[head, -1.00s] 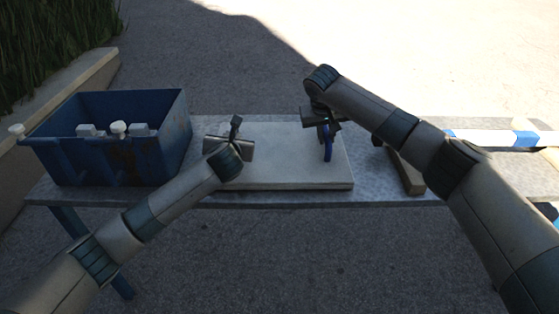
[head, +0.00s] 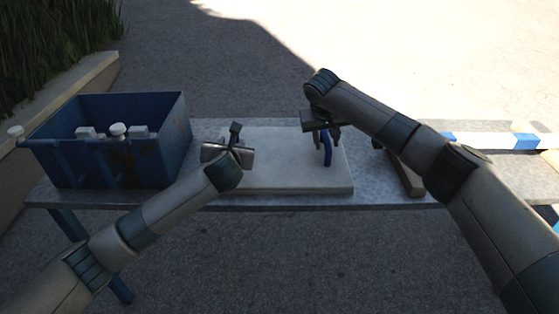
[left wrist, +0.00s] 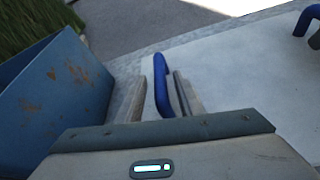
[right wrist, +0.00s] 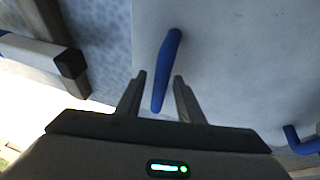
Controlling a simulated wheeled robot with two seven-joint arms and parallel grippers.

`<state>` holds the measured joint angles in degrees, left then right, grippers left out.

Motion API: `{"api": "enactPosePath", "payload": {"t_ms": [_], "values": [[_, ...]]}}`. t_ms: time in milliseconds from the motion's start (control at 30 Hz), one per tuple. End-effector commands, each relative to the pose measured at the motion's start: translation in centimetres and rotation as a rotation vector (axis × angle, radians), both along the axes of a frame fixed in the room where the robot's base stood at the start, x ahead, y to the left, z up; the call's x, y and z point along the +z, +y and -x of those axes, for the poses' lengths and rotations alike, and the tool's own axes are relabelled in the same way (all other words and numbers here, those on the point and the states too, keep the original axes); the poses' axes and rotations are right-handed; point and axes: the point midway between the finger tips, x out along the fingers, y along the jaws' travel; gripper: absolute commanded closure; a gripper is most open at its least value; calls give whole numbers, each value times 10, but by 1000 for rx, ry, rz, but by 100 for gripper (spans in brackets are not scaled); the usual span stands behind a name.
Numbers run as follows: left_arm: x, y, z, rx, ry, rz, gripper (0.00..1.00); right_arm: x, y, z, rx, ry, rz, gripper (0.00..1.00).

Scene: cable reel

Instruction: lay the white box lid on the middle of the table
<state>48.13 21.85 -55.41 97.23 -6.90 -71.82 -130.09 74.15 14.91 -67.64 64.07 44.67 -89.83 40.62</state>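The white box lid (head: 290,172) lies flat on the table, around its middle, with a blue handle near each end. My left gripper (head: 230,154) is over the lid's left end. In the left wrist view its open fingers (left wrist: 158,100) stand on either side of the left handle (left wrist: 161,82), closer on the right side. My right gripper (head: 322,132) is over the lid's right end, above the right handle (head: 327,152). In the right wrist view its open fingers (right wrist: 158,98) straddle that handle (right wrist: 168,65), with gaps on both sides.
A blue crate (head: 165,160) with white knobs on its front stands at the table's left end, close to my left gripper. A wooden bar (head: 408,178) and a blue-and-white bar (head: 490,141) lie to the right. Bare grey table (head: 375,185) shows right of the lid.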

Motion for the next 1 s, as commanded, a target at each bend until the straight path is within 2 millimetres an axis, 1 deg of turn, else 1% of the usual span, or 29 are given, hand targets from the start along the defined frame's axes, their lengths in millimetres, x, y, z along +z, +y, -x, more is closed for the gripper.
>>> {"api": "enactPosePath", "payload": {"t_ms": [300,500,700,1000], "values": [[20,-4,49,-2,-2,2,66,0,0,0,0,0,0,66],[30,-5,73,-1,-2,1,66,0,0,0,0,0,0,66],[34,-6,84,0,-1,0,66,0,0,0,0,0,0,66],[34,-6,84,0,0,1,66,0,0,0,0,0,0,66]]}}
